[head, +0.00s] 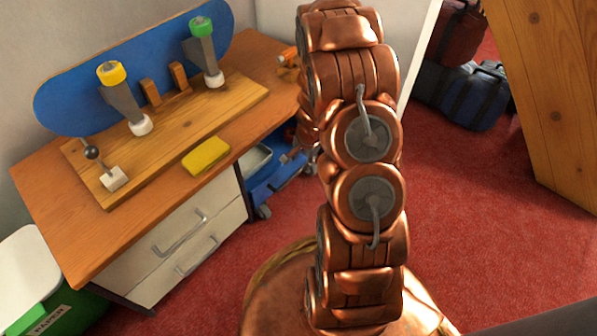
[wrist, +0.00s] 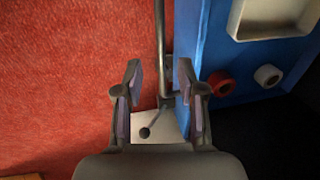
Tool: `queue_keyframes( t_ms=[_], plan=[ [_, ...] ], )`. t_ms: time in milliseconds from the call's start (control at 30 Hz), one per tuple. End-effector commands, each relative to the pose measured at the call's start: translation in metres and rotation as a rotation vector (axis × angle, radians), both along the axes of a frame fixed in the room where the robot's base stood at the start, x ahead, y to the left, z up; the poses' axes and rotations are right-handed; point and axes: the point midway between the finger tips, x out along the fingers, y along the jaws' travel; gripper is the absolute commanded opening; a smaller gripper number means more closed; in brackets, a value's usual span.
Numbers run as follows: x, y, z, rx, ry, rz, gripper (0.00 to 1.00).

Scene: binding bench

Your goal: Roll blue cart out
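The blue cart (head: 278,185) stands on the red floor beside the bench's right end, and my arm hides much of it in the head view. In the wrist view its blue top (wrist: 222,50) fills the upper right, with a pale tray (wrist: 275,18). A thin grey bar (wrist: 160,45) runs along the cart's left edge. My gripper (wrist: 160,78) is open, its fingers apart, with the bar's lower end showing between them. I cannot tell whether they touch it. A small dark ball lever (wrist: 146,131) on a pale plate shows between the fingers, lower down.
A red ring (wrist: 221,84) and a white ring (wrist: 267,75) are on the cart. The wooden bench (head: 45,190) with drawers stands left. A green bin (head: 75,310) is at lower left, bags (head: 470,95) and a wooden panel (head: 550,90) right. Red floor (head: 470,230) is clear there.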

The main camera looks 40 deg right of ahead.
Motion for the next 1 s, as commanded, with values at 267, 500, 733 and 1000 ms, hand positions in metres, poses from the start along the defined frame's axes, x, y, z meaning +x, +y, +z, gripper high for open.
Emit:
queue_keyframes(
  t_ms=[267,500,733,1000],
  plan=[
    [0.008,0.002,-0.044,0.0,0.0,0.001,0.39],
    [0.012,0.002,-0.063,-0.002,0.0,0.001,0.39],
    [0.013,0.002,-0.065,-0.002,-0.002,-0.002,0.39],
    [0.013,0.001,-0.065,-0.001,-0.001,-0.001,0.24]
  ],
)
